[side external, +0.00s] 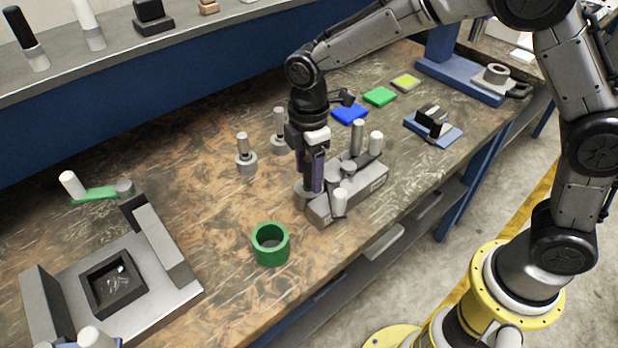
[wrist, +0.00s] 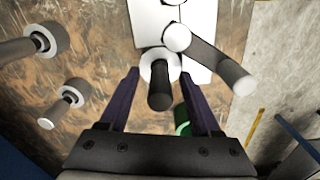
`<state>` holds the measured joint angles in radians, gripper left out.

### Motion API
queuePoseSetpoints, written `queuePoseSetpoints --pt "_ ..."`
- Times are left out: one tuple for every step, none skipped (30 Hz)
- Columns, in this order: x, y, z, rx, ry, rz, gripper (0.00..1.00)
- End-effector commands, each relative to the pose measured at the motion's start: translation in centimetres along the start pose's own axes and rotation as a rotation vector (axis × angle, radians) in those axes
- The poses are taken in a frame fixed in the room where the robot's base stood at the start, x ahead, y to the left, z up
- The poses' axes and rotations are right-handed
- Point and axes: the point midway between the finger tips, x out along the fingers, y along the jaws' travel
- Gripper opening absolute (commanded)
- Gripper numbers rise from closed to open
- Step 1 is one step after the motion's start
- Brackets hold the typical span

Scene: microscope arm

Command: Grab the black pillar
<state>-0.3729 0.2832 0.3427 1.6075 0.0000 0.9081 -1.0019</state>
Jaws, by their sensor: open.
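A dark, near-black pillar (wrist: 160,92) rises from a pale round collar in the wrist view, at the end of a light grey block (wrist: 197,66). My gripper (wrist: 160,84) is open, with one purple finger on each side of the pillar and visible gaps between. In the side view my gripper (side external: 309,186) points down at the left end of the grey block (side external: 370,184), and its fingers hide most of the pillar. I cannot tell the exact height of the fingertips against the pillar.
Several grey pegs stand on the block, close to my gripper. Two loose grey pegs on round bases (side external: 246,160) stand to the left. A green ring (side external: 271,255) sits in front. A grey fixture (side external: 150,300) is at left. The table between is clear.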

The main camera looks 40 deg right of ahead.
Motion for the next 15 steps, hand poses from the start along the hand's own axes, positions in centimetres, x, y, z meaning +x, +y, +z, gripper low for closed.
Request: queuePoseSetpoints --pt "-0.02 0.00 0.00 0.000 0.000 0.000 0.65" --pt "-0.02 0.00 0.00 0.000 0.000 0.000 0.59" --pt "-0.03 0.00 0.00 0.000 0.000 0.000 0.52" --pt "-0.04 0.00 0.00 0.000 0.000 0.000 0.47" --pt "-0.04 -0.01 0.00 0.000 0.000 0.000 0.41" --pt "-0.04 -0.01 0.00 0.000 0.000 0.000 0.34" --pt "-0.05 -0.01 0.00 0.000 0.000 0.000 0.28" --pt "-0.05 0.00 0.00 0.000 0.000 0.000 0.23" --pt "-0.05 -0.01 0.00 0.000 0.000 0.000 0.16" --pt "-0.06 0.00 0.00 0.000 0.000 0.000 0.10" --pt "-0.06 0.00 0.00 0.000 0.000 0.000 0.05" --pt "-0.06 0.00 0.00 0.000 0.000 0.000 0.00" --pt "-0.07 0.00 0.00 0.000 0.000 0.000 0.00" --pt "-0.07 0.00 0.00 0.000 0.000 0.000 0.00" --pt "-0.07 0.00 0.00 0.000 0.000 0.000 0.00"
